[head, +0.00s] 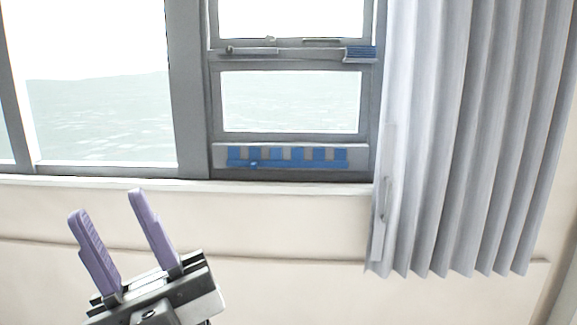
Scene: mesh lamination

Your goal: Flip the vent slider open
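The vent slider (254,164) is a blue strip with a small raised knob on its left part. It lies in a pale vent panel (219,156) with several blue slots, at the bottom of the right window section. Whether the slots are open or covered is too small to tell. My gripper (105,202) is in the lower left, below the window sill. Its two purple fingers are apart, point up and hold nothing. It is clear of the vent, below and to the left of it.
A grey pleated curtain (470,140) hangs to the right of the vent. The window sill (100,182) runs along under the frame. A small window with a latch bar (250,51) is above the vent. The space between my gripper and the vent looks free.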

